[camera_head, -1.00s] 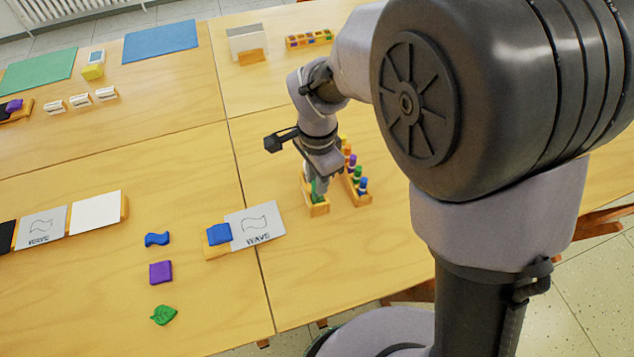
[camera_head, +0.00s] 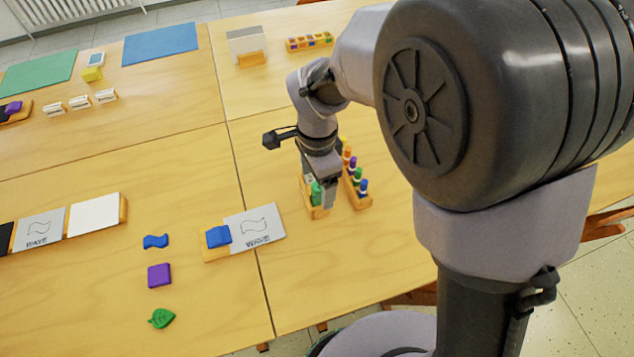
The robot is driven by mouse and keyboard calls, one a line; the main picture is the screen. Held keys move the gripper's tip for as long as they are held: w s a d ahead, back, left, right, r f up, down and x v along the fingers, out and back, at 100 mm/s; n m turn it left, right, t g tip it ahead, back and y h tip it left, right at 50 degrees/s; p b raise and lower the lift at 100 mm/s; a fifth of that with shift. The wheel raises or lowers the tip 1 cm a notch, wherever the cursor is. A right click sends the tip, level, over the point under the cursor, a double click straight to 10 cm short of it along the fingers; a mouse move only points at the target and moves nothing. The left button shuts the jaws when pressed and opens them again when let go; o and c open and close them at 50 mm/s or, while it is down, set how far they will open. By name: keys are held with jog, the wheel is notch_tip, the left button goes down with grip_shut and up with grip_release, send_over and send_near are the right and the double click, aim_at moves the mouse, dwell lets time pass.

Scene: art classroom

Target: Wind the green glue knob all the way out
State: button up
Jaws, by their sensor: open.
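The green glue knob (camera_head: 316,194) shows at the front end of a narrow wooden holder (camera_head: 318,213) on the right-hand table. My gripper (camera_head: 325,198) points down over this holder, with its fingers right at the green piece. The gripper is open. One finger shows on the right of the green piece; the other side is hard to make out. I cannot tell whether the fingers touch it. The rest of the holder is mostly hidden behind my gripper and wrist.
A wooden rack (camera_head: 358,198) with several coloured glue pieces stands close on the right. A card with a wave drawing (camera_head: 258,226) and a blue block (camera_head: 218,236) lie to the left. A blue wave (camera_head: 156,241), a purple square (camera_head: 159,275) and a green leaf (camera_head: 162,318) lie further left.

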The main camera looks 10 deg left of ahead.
dwell(0.4)
jog(key=shift+r+n+p, duration=0.2)
jog(key=shift+n+p, duration=0.35)
jog(key=shift+n, duration=0.55)
jog(key=n+p, duration=0.1)
jog(key=n, duration=0.2)
jog(key=n+p, duration=0.2)
jog(key=n, duration=0.2)
jog(key=shift+n, duration=0.3)
jog(key=shift+f+n, duration=0.2)
jog(key=shift+n, duration=0.6)
jog(key=c, duration=1.6)
jog(key=shift+c, duration=0.2)
